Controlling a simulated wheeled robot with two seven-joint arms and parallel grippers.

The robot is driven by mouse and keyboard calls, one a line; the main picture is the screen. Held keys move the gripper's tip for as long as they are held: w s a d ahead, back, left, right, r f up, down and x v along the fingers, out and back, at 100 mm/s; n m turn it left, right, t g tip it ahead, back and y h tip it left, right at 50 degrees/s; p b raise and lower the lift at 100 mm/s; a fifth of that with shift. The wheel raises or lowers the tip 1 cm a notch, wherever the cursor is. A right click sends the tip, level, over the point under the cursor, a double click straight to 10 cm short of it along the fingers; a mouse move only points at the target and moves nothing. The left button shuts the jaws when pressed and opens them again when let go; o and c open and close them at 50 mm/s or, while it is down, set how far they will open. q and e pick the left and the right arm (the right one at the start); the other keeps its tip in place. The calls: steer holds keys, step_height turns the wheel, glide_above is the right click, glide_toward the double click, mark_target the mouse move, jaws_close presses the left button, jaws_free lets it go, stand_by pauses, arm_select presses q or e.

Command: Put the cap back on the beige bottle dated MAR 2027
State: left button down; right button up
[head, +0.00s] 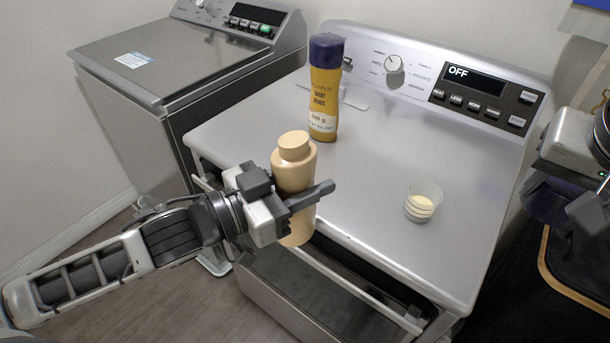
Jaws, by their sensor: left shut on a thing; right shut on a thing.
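The beige bottle (294,175) is upright in my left gripper (291,205), which is shut around its middle in front of the washer's front left edge. Its narrower beige top (294,147) looks flat and closed; I cannot tell whether this is a cap or the neck. No date shows on the visible side. My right gripper (572,180) is partly in view at the right edge. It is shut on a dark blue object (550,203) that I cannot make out. No separate loose cap is clearly seen.
A yellow scent beads bottle (324,95) with a navy cap stands on the grey washer top (375,140). A small clear cup (423,201) with pale contents stands to the right. A control panel (470,85) reads OFF. A second machine (170,60) is at left.

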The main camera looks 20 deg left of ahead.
steer(key=w+a+r+n+y, duration=0.1)
steer(key=a+r+n, duration=0.15)
steer(key=a, duration=0.55)
steer(key=w+a+r+n+y, duration=0.1)
steer(key=w+a+r+n, duration=0.15)
steer(key=a, duration=0.45)
steer(key=n+y, duration=0.1)
steer(key=n, duration=0.3)
glide_toward(293, 137)
steer(key=shift+w+a, duration=0.35)
steer(key=shift+w, duration=0.6)
steer(key=shift+d+f, duration=0.1)
steer(key=shift+f, duration=1.85)
steer(key=shift+s, duration=0.1)
